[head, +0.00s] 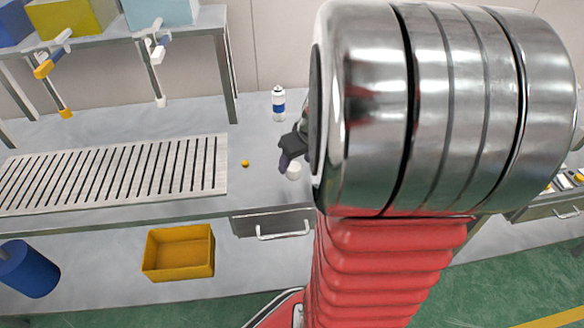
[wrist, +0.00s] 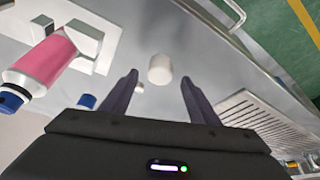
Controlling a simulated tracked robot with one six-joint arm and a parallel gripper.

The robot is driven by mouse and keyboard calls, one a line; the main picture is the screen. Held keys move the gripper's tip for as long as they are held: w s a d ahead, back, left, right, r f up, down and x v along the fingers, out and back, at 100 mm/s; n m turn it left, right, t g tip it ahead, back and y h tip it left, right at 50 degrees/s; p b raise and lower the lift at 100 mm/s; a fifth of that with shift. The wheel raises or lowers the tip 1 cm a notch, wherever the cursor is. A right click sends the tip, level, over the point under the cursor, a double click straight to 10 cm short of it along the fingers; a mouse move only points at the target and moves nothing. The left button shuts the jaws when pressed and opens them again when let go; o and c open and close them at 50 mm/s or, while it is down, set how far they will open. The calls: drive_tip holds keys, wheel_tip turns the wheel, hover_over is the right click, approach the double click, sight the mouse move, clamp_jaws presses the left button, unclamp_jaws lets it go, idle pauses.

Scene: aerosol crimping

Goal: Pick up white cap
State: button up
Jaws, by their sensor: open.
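The white cap (wrist: 160,69) stands on the grey metal table in the wrist view, ahead of and between my two fingers. My gripper (wrist: 157,88) is open, with a dark finger on each side and nothing held. In the head view the white cap (head: 293,172) sits just beside my gripper (head: 285,160), near the table's front edge above a drawer. Part of my gripper is hidden behind my arm in the head view.
A blue-and-white can (head: 278,104) stands behind. A small orange piece (head: 245,163) and a slatted rack (head: 120,172) are to the left. A yellow bin (head: 178,252) is below. A pink can (wrist: 42,60) and a small white piece (wrist: 139,88) show in the wrist view.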

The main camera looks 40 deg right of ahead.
sight(294, 167)
drive_tip(key=shift+x, duration=1.65)
drive_tip(key=shift+c, duration=0.2)
drive_tip(key=c, duration=1)
wheel_tip(294, 167, up, 10)
drive_tip(key=shift+s, duration=0.1)
drive_tip(key=shift+a+f, duration=0.1)
drive_tip(key=shift+a, duration=0.05)
